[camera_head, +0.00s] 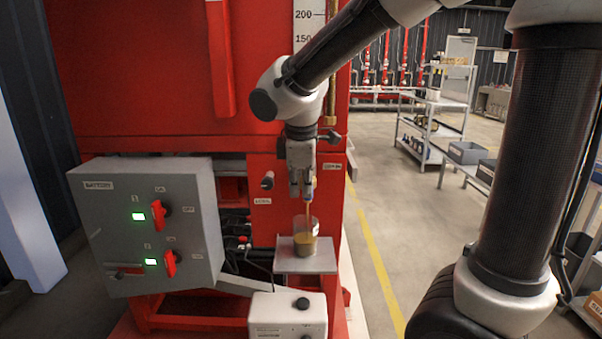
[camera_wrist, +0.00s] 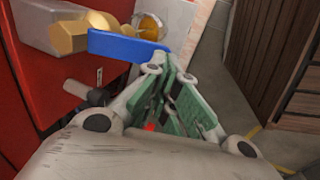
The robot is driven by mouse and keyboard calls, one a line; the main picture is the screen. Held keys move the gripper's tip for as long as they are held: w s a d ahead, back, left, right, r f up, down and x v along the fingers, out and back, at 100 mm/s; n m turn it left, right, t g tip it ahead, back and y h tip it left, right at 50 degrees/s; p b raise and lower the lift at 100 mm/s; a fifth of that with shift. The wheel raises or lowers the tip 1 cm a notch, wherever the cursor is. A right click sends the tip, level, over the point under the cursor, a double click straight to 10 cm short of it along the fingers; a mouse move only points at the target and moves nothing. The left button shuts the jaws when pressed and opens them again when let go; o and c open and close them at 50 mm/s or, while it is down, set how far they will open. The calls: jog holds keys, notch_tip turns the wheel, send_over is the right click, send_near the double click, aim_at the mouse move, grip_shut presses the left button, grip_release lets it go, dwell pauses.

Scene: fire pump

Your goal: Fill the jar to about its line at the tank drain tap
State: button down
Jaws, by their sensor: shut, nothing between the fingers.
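The clear jar (camera_head: 305,243) stands upright on a small grey shelf (camera_head: 285,264) at the red tank's front. It holds amber liquid in its lower part; I cannot make out its line. A thin amber streak (camera_head: 310,209) shows above the jar's mouth, apparently liquid running from the tap. The tap is mostly hidden by my gripper in the head view. In the wrist view the brass tap (camera_wrist: 88,30) has a blue lever (camera_wrist: 128,47), with the jar's amber liquid (camera_wrist: 151,26) beyond. My gripper (camera_head: 302,195) is shut and empty, its fingertips (camera_wrist: 168,68) close to the lever's end; contact is unclear.
A grey battery box (camera_head: 110,225) with red switches stands left of the shelf. A white box (camera_head: 288,315) sits below and in front of it. A small protruding knob (camera_head: 267,181) is left of my gripper. Open floor (camera_head: 385,220) lies to the right.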

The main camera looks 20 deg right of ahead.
jog(key=shift+r, duration=0.8)
jog(key=w+d+v, duration=0.1)
jog(key=v, duration=1.3)
jog(key=shift+a, duration=0.25)
jog(key=shift+r, duration=0.15)
dwell(0.5)
